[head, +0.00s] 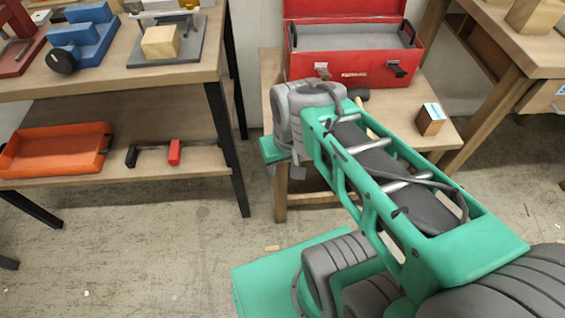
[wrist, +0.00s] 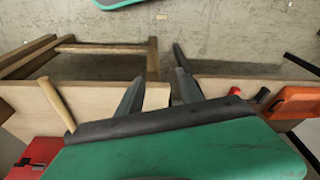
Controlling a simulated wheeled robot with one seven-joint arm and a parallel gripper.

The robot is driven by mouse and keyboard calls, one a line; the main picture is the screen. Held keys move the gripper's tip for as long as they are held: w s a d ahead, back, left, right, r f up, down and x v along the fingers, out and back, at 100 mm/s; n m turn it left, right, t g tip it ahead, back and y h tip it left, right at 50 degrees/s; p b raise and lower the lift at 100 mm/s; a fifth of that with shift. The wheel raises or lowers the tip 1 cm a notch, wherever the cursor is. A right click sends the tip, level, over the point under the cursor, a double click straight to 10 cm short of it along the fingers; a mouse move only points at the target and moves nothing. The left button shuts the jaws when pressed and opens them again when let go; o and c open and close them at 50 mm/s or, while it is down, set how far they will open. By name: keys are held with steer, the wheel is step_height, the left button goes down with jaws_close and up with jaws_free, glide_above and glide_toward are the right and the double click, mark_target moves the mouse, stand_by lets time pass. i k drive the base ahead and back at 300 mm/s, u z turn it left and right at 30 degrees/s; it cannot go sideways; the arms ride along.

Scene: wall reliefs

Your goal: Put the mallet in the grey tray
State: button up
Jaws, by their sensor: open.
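The mallet's dark head (head: 359,94) shows on the small wooden table, just in front of the red toolbox. My arm hides most of the mallet. In the wrist view a pale wooden handle (wrist: 57,103), apparently the mallet's, shows at the left, its lower end hidden by my green gripper body. The grey tray (head: 345,37) sits inside the open red toolbox (head: 345,70) at the back. My gripper (head: 285,172) is at the table's left front edge, left of the mallet; in the wrist view its two fingers (wrist: 160,78) are apart with nothing between them.
A small block (head: 431,118) stands at the table's right. The shelf at left holds an orange bin (head: 55,150) and a red-and-black tool (head: 174,152). A workbench (head: 120,80) above carries vises and a wooden block. Bare floor lies between the tables.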

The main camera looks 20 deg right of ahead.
mark_target(346, 46)
steer(key=u, duration=2.75)
steer(key=k, duration=1.05)
steer(key=z, duration=1.2)
steer(key=i, duration=0.5)
